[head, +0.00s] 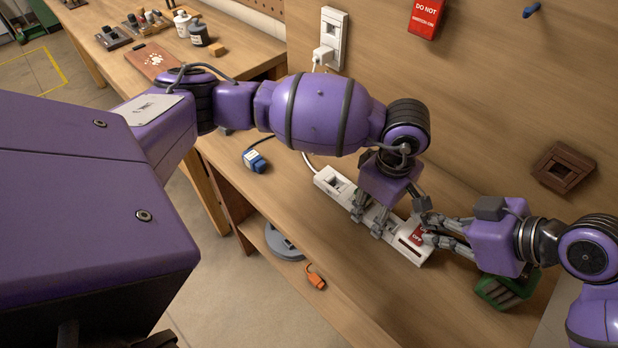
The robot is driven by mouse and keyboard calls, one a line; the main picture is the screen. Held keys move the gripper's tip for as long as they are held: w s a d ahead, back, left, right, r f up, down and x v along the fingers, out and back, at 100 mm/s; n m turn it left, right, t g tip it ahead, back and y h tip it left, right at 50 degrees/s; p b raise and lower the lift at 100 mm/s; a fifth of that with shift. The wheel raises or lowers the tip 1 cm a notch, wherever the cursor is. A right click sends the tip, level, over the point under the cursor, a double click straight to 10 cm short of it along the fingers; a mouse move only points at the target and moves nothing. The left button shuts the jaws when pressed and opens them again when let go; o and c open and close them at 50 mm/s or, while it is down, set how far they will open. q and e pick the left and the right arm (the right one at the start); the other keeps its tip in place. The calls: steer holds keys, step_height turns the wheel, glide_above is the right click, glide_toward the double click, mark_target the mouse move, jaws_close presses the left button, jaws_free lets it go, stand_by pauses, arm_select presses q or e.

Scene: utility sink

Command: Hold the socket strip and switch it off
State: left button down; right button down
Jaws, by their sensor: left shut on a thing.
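The white socket strip (337,184) lies slantwise on the workbench, its cable end towards the wall outlet. A red part with white lettering (416,238), apparently its switch, is near the strip's right end. My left gripper (366,226) reaches down from above and is shut on the strip's middle, hiding some sockets. My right gripper (424,227) comes in from the right, with its fingertips at the red part. Its fingers partly cover that part, and I cannot tell whether they touch it or how far they are apart.
A white plug sits in the wall outlet (333,40). A blue plug (255,161) lies on the bench, left of the strip. An orange connector (316,277) lies on the lower shelf. A green object (506,290) is below my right gripper. A red sign (425,17) hangs on the wall.

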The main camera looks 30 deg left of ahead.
arm_select(q)
steer(key=shift+d+r, duration=0.1)
arm_select(e)
steer(key=shift+w+d, duration=0.1)
steer(key=shift+w, duration=0.3)
steer(key=v, duration=1)
steer(key=shift+s, duration=0.3)
arm_select(q)
steer(key=c, duration=1)
jaws_free()
